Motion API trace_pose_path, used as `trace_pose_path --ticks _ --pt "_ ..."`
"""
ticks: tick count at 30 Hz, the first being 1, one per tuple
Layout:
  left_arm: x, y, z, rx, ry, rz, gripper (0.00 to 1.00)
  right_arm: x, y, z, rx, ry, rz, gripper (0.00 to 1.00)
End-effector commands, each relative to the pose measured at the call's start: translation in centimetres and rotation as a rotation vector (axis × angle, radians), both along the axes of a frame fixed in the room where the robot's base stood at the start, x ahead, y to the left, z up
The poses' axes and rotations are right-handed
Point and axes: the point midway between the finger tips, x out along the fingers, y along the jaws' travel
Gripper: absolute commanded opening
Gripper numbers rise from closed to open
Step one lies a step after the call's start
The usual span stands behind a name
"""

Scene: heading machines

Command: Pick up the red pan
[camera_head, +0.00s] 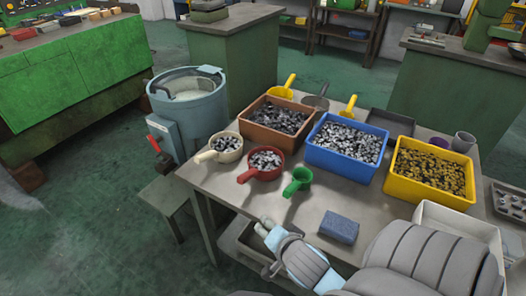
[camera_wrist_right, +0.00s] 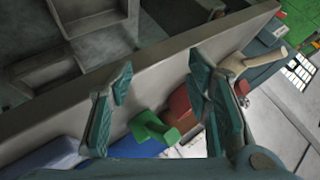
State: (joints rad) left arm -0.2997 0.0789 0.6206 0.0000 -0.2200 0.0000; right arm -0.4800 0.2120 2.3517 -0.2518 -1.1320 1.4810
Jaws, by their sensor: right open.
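The red pan (camera_head: 265,164) is full of small metal parts. It sits upright on the table between the cream pan (camera_head: 222,148) and the green scoop (camera_head: 297,181), its handle (camera_head: 246,176) pointing to the front left. My right gripper (camera_head: 266,228) is near the table's front edge, in front of the red pan and apart from it. In the right wrist view its two teal fingers (camera_wrist_right: 158,100) are spread with nothing held. Part of the red pan (camera_wrist_right: 181,108) shows there beyond the fingers, partly hidden by one, beside the green scoop (camera_wrist_right: 153,128). My left gripper is not in view.
Behind the pans stand a brown bin (camera_head: 274,135), a blue bin (camera_head: 346,159) and a yellow bin (camera_head: 430,192). A blue block (camera_head: 339,227) lies near the front edge. A grey-blue drum machine (camera_head: 188,112) stands left of the table (camera_head: 230,190).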

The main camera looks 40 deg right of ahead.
Motion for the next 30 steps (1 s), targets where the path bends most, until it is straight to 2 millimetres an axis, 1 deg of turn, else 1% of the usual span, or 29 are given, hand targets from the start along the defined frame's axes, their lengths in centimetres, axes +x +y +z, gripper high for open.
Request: trace_pose_path --ticks 3,6,9,11,14,19,21,26,30 --pt "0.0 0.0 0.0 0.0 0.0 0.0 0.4 2.0 -0.9 2.7 0.176 -0.207 -0.182 0.45" --pt "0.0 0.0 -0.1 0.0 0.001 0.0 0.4 3.4 -1.4 5.2 0.347 -0.382 -0.308 0.45" --pt "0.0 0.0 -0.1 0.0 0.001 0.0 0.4 4.4 -1.6 6.9 0.485 -0.504 -0.382 0.45" --pt "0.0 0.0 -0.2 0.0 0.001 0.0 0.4 5.1 -1.7 7.3 0.534 -0.544 -0.405 0.45" --pt "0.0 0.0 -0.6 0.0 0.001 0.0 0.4 6.8 -2.4 6.8 0.557 -0.563 -0.417 0.45" --pt "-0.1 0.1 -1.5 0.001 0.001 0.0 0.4 10.8 -3.9 5.0 0.557 -0.561 -0.418 0.45" --pt "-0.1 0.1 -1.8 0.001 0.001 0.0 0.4 11.9 -4.4 4.4 0.556 -0.56 -0.418 0.45" --pt "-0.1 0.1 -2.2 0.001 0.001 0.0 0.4 13.8 -5.1 3.9 0.556 -0.56 -0.418 0.45" --pt "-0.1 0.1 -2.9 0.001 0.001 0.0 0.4 16.3 -6.2 3.3 0.556 -0.559 -0.42 0.45"
